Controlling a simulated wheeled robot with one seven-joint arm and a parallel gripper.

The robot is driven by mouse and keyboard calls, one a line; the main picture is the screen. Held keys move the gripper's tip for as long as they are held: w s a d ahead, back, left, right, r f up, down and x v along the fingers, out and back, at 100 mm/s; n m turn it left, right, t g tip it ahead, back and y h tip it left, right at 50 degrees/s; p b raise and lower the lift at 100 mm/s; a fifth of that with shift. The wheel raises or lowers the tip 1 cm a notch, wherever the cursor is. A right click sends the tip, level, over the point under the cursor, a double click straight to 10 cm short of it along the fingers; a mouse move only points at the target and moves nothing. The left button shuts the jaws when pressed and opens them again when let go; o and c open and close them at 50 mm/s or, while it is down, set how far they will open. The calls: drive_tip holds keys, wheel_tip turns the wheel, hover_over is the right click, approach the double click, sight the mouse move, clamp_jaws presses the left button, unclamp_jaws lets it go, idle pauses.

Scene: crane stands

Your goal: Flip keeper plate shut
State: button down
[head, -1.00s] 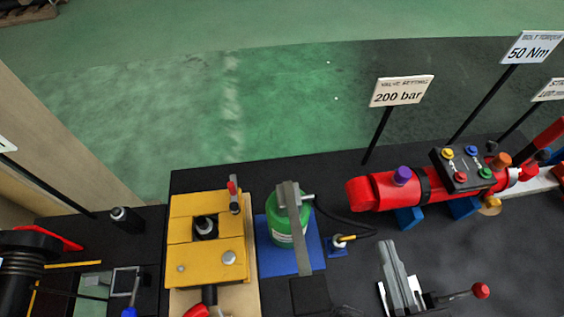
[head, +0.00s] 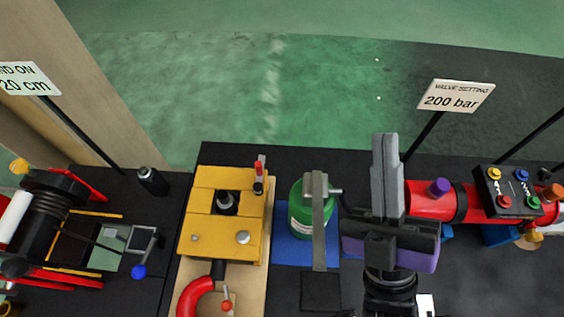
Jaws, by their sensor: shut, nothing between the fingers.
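A grey flat bar (head: 319,225) runs across the front of the green cylinder (head: 299,207), which stands on a blue base (head: 286,247). I cannot tell for certain which part is the keeper plate. A yellow block of plates (head: 205,210) with a black round fitting is left of the cylinder, with a small red-tipped lever (head: 260,175) at its back right corner. My gripper (head: 385,145) is shut and empty, its grey fingers pointing away from me, to the right of the cylinder. It appears apart from the bar and hides part of the red cylinder behind it.
A red cylinder (head: 424,201) with a black button box (head: 512,192) lies at right. A sign (head: 457,96) reading 200 bar stands behind. A red curved hook (head: 192,298) is in front of the yellow block. A black drum (head: 42,220) is at far left.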

drive_tip(key=w+a+n+g+y+b, duration=0.1)
drive_tip(key=a+n+g+y, duration=0.3)
drive_tip(key=n+g+y, duration=0.55)
drive_tip(key=w+a+n+g+y, duration=0.2)
drive_tip(key=a+n+g, duration=0.35)
drive_tip(key=n, duration=0.85)
drive_tip(key=w+a+n+g+y+b, duration=0.1)
drive_tip(key=a+n+g+y, duration=0.3)
drive_tip(key=n+g, duration=0.65)
drive_tip(key=w+d+f+n+h+b, duration=0.1)
drive_tip(key=w+d+f+n+h, duration=0.2)
drive_tip(key=f, duration=0.5)
drive_tip(key=w+d+f+n+h, duration=0.4)
drive_tip(key=w+d+f+h, duration=0.1)
drive_tip(key=d+f+h, duration=0.3)
drive_tip(key=shift+w+d+f+n+h+b, duration=0.3)
drive_tip(key=shift+w+f+h+b, duration=0.1)
drive_tip(key=shift+f+h, duration=0.35)
drive_tip(key=shift+s+a, duration=0.1)
